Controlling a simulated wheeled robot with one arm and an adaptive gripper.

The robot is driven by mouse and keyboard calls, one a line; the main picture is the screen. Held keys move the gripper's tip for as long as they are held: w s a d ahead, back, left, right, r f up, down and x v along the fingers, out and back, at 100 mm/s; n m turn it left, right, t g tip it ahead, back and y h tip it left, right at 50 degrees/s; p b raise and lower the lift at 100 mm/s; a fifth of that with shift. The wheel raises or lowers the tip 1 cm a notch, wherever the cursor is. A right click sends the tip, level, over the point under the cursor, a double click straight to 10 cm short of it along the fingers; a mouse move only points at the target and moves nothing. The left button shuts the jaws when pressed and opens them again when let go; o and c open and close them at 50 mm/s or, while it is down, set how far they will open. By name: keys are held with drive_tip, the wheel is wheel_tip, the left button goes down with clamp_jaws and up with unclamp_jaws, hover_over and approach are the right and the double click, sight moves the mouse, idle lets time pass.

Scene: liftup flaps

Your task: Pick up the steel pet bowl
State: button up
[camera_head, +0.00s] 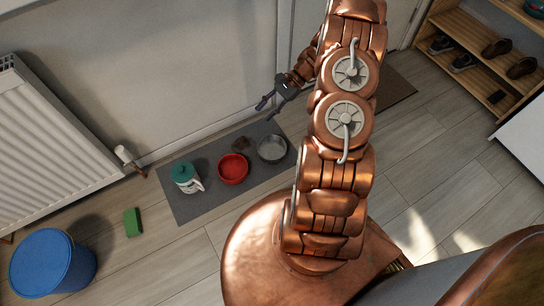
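The steel pet bowl (272,148) is a round silvery bowl. It sits upright on the grey mat (187,211), near the mat's right end. My gripper (268,107) is in the air up and slightly left of the bowl in the picture, near the wall. Its two dark fingers are spread apart with nothing between them. It is apart from the bowl. My copper arm covers the floor to the right of the bowl.
A red bowl (233,168) stands just left of the steel bowl, with a small brown item (241,144) behind. A white container with a teal lid (184,172) is farther left. A green block (132,222), blue bin (50,262), radiator (50,140) and shoe rack (470,75) stand around.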

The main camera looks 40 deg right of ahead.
drive_tip(key=s+d+f+m+t+b, duration=0.1)
drive_tip(key=d+f+m+b, duration=0.15)
drive_tip(key=f, duration=0.55)
drive_tip(key=d+f+m+t+b, duration=0.1)
drive_tip(key=d+f+t+b, duration=0.2)
drive_tip(key=f, duration=0.6)
drive_tip(key=m+t+y+b, duration=0.1)
drive_tip(key=m+t+b, duration=0.1)
drive_tip(key=m+b, duration=0.35)
hover_over(272, 150)
drive_tip(key=s+d+b, duration=0.1)
drive_tip(key=s+d, duration=0.2)
drive_tip(key=s, duration=0.6)
drive_tip(key=shift+n, duration=0.7)
wheel_tip(272, 150, down, 16)
drive_tip(key=shift+d+r, duration=0.15)
drive_tip(key=shift+r, duration=0.05)
drive_tip(key=shift+b+x, duration=1.7)
drive_tip(key=shift+x, duration=2.2)
clamp_jaws()
